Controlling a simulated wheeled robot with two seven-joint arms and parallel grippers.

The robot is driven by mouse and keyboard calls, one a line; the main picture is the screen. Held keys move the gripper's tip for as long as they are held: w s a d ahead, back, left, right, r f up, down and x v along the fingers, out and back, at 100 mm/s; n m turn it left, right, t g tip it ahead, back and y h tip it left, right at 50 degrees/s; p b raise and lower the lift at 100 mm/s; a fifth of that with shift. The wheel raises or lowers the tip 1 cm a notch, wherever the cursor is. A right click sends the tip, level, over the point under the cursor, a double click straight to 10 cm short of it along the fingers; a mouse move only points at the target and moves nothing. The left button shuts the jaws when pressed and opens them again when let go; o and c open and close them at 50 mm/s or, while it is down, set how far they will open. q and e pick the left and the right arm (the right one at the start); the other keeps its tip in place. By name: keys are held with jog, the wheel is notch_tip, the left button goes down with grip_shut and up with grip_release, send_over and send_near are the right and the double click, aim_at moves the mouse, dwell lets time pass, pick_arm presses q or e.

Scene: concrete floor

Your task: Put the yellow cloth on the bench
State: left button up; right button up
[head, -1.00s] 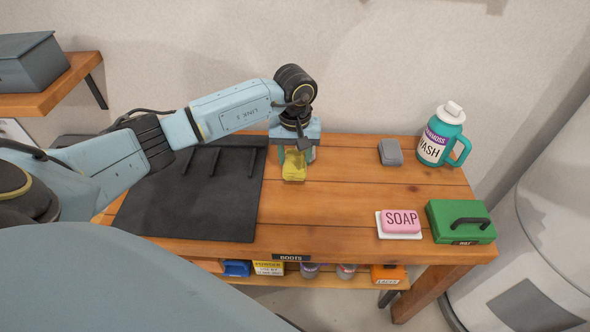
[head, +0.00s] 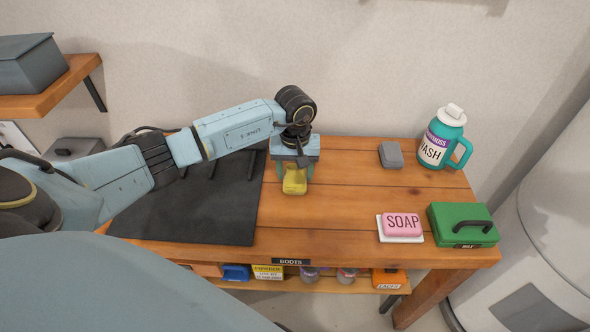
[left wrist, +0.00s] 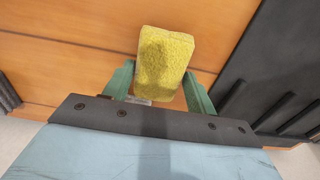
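The yellow cloth (head: 295,182) is a thick, folded block in the head view. It shows large in the left wrist view (left wrist: 165,58), between the two green fingers. My left gripper (head: 295,172) points down over the back middle of the wooden bench (head: 340,215), with its fingers close against both sides of the cloth. The cloth is at or just above the bench top, right of the black mat; I cannot tell if it touches the wood. My right gripper is not in view.
The black mat (head: 195,205) covers the bench's left part. A grey block (head: 391,155), a teal wash jug (head: 440,140), pink soap (head: 402,224) on a white dish and a green box (head: 462,225) stand at right. Bare wood lies between. Several items fill the shelf below.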

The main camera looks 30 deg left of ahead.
aim_at(295, 172)
pick_arm(q)
jog(key=shift+o, duration=1)
jog(key=shift+r, duration=0.1)
jog(key=shift+r, duration=0.1)
notch_tip(295, 172, up, 12)
jog(key=p, duration=0.2)
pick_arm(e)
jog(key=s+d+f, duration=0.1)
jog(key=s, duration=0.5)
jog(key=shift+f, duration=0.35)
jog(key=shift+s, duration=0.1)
